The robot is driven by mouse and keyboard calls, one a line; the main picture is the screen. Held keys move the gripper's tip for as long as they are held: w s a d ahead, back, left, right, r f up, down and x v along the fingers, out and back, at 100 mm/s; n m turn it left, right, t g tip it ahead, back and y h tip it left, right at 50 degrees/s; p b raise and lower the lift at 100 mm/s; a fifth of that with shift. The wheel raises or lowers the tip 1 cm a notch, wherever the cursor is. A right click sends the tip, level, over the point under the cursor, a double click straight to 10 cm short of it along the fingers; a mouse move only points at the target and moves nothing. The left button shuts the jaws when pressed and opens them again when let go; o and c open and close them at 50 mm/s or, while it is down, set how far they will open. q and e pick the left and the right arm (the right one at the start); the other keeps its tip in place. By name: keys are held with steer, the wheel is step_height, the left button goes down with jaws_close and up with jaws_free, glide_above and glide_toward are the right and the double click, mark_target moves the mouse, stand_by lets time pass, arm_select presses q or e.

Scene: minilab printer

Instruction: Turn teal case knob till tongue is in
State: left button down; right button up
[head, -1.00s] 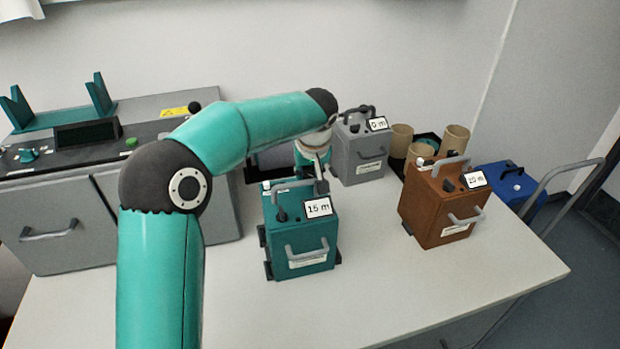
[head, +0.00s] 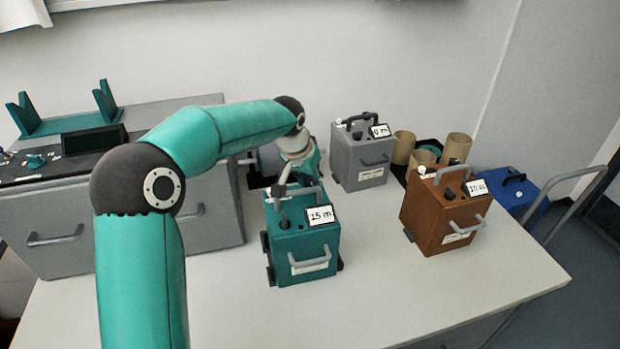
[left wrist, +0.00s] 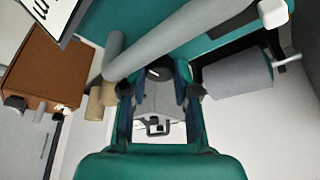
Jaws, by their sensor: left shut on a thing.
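The teal case (head: 300,250) stands upright on the table, with a grey carrying handle on top and a label at its right front. My left gripper (head: 281,189) comes down at the back left of the case top. In the left wrist view my left gripper (left wrist: 160,82) has its fingers closed in around a small dark round part (left wrist: 158,73), which looks to be the knob. The grey handle (left wrist: 175,38) crosses close beside the fingers. In the head view the gripper hides this knob. I cannot make out the tongue. My right gripper is not in view.
A brown case (head: 438,215) stands to the right and a grey case (head: 350,170) behind. A blue case (head: 505,190) and cardboard tubes (head: 457,147) are at the back right. A grey machine (head: 130,225) stands at the left. The table front is clear.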

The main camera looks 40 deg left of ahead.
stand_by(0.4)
arm_select(q)
steer(key=c, duration=1.1)
jaws_free()
steer(key=shift+c, duration=0.2)
steer(key=v, duration=1.2)
steer(key=shift+a, duration=0.1)
